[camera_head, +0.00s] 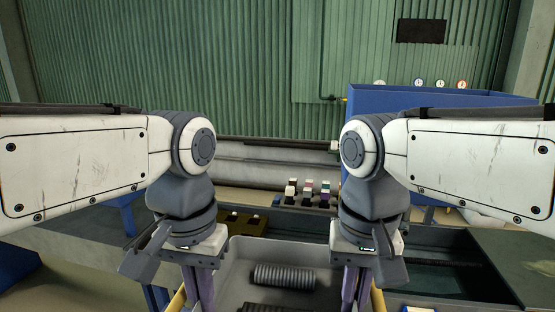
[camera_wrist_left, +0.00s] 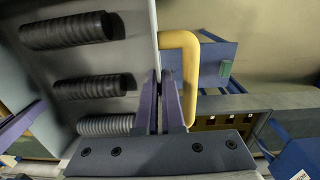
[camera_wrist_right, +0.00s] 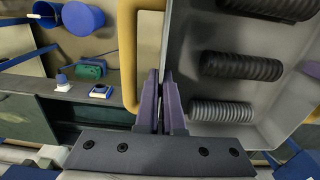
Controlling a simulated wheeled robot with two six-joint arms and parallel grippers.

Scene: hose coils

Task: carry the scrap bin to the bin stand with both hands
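The scrap bin (camera_head: 240,251) is a grey open box at the bottom middle of the head view, with a yellow handle on each side. Ribbed hose coils lie in it. My left gripper (camera_wrist_left: 160,80) has its purple fingers close together astride the bin's side wall, just inside the yellow handle (camera_wrist_left: 190,75). My right gripper (camera_wrist_right: 161,80) is placed the same way at the other wall, beside its yellow handle (camera_wrist_right: 128,60). Both look shut on the wall; the contact is partly hidden. I cannot tell whether the bin is supported from below. I cannot clearly identify the bin stand.
A grey bench with small coloured blocks (camera_head: 308,190) stands behind the bin. A dark green surface (camera_head: 445,278) is at the right. A large blue box (camera_head: 430,101) stands farther back at right. The left wrist view shows a blue frame (camera_wrist_left: 215,62) and bare floor beyond the handle.

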